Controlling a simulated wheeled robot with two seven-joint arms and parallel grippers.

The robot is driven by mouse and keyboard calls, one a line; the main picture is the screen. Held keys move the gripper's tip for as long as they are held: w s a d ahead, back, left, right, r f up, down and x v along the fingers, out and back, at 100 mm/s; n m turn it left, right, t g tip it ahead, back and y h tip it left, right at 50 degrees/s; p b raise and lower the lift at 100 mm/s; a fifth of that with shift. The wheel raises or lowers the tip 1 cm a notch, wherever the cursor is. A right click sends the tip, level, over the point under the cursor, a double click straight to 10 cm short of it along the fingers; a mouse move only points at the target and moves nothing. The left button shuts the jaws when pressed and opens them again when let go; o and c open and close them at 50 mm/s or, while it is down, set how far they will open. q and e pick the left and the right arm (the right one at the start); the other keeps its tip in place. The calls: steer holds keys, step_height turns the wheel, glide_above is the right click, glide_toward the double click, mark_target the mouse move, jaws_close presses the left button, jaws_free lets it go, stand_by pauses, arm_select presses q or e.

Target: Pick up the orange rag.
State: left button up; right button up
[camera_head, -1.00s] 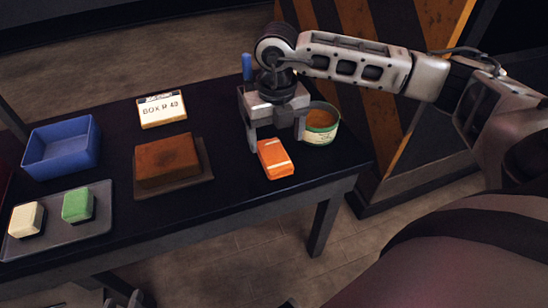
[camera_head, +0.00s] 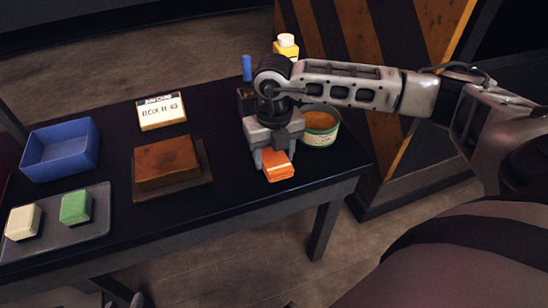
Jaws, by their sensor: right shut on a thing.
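The orange rag (camera_head: 279,173), a folded block with a pale stripe, lies near the front right part of the dark table (camera_head: 225,185). My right gripper (camera_head: 276,160) reaches down over it from above, with its fingers on either side of the rag's rear part. It is shut on the rag, which still appears to be at table level. The rag's rear part is hidden by the gripper. Grey parts at the bottom left edge seem to be my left gripper (camera_head: 122,291), below the table and mostly cut off.
An open green-labelled tin (camera_head: 321,140) stands close right of my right gripper. Behind are a yellow bottle (camera_head: 286,46) and a blue-handled item (camera_head: 247,69). Left are a brown block (camera_head: 166,161), a label card (camera_head: 161,112), a blue bin (camera_head: 61,174) and a tray (camera_head: 80,232) with cream and green blocks.

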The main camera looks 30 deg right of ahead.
mark_target(274, 156)
steer(key=shift+r, duration=0.15)
